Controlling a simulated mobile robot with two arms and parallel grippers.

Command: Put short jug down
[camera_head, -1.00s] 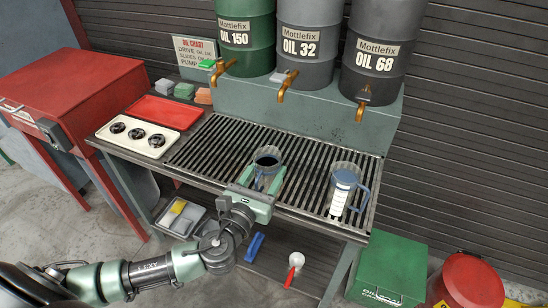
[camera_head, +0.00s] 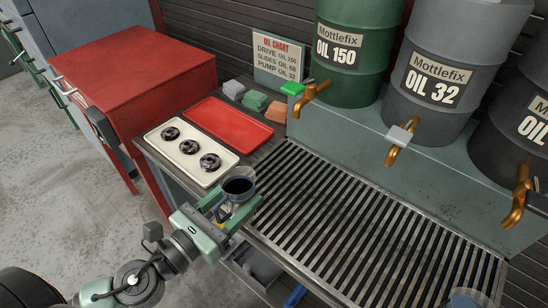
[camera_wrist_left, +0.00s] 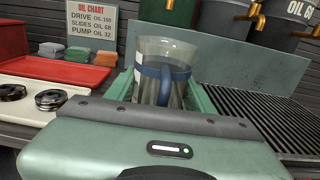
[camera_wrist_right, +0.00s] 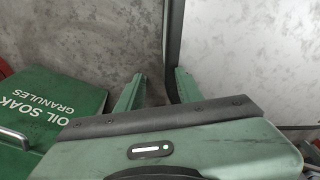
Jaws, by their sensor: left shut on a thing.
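The short jug (camera_head: 239,187) is clear with a blue band and handle and holds dark liquid. My left gripper (camera_head: 226,212) is shut on it and holds it upright at the bench's front, by the right end of the cream tray (camera_head: 166,152) and the left end of the slatted grate (camera_head: 340,205). In the left wrist view the jug (camera_wrist_left: 164,78) stands between the fingers, its handle towards me. I cannot tell whether its base touches anything. My right gripper (camera_wrist_right: 157,82) is open and empty above the floor.
The cream tray holds three black round parts. Brass taps (camera_head: 306,97) from the oil drums overhang the grate's back. Another jug (camera_head: 468,299) shows at the bottom right. The grate's middle is clear.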

